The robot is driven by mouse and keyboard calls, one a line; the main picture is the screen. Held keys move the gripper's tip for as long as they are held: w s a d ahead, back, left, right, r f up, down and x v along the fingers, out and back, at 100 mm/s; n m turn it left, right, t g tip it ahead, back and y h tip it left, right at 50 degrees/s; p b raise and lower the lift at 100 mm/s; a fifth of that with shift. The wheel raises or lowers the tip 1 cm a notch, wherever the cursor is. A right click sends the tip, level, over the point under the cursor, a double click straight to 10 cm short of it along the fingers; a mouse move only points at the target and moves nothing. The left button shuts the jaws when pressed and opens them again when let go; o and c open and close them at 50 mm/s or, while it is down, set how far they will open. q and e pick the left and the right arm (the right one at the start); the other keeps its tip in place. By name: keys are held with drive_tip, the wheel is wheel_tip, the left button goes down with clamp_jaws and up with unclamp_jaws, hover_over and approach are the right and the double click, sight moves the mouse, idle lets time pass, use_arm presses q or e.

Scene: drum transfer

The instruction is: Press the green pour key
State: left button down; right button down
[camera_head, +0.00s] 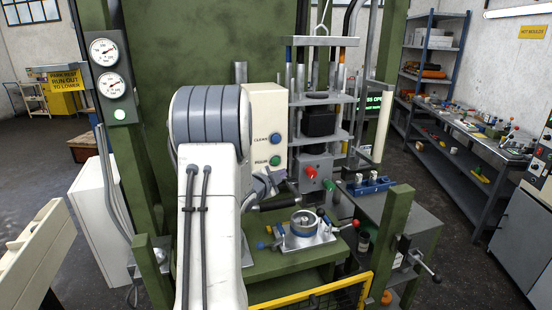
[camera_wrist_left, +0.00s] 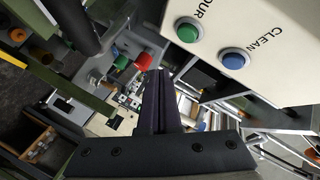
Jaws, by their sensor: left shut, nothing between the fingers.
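The green pour key (camera_head: 275,160) is a round button on a cream control box (camera_head: 260,105), below the blue clean key (camera_head: 275,139). In the left wrist view the green key (camera_wrist_left: 187,31) is at the top, beside the blue key (camera_wrist_left: 234,59), with part of the "POUR" label cut off. My left gripper (camera_head: 272,180) is just below the green key in the head view, partly hidden by my own arm. In the left wrist view its fingers (camera_wrist_left: 158,78) are closed together, empty, and appear apart from the key. My right gripper is not in view.
A grey block with a red knob (camera_head: 311,172) and a green knob stands right of the box. A round metal fixture (camera_head: 304,223) sits on the green bench below. Green posts and a yellow rail (camera_head: 312,292) bound the front.

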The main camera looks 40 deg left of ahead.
sight(276, 168)
use_arm(q)
drive_tip(key=shift+w+a+p, duration=0.2)
drive_tip(key=shift+w+a, duration=0.45)
drive_tip(key=shift+a, duration=0.35)
drive_tip(key=shift+w+a+p, duration=0.2)
drive_tip(key=shift+w+a, duration=0.4)
drive_tip(key=shift+a, duration=0.35)
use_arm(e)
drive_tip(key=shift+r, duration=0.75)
use_arm(q)
drive_tip(key=shift+w+a, duration=0.1)
drive_tip(key=shift+w+a, duration=0.15)
drive_tip(key=shift+a, duration=0.05)
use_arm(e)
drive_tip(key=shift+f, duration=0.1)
use_arm(q)
drive_tip(key=shift+w+a, duration=0.2)
drive_tip(key=shift+a, duration=0.15)
idle(0.4)
idle(0.3)
drive_tip(key=shift+s+d+b, duration=0.3)
drive_tip(key=shift+d+b, duration=0.15)
drive_tip(key=shift+b, duration=0.15)
drive_tip(key=shift+s+d, duration=0.15)
drive_tip(key=shift+d, duration=0.1)
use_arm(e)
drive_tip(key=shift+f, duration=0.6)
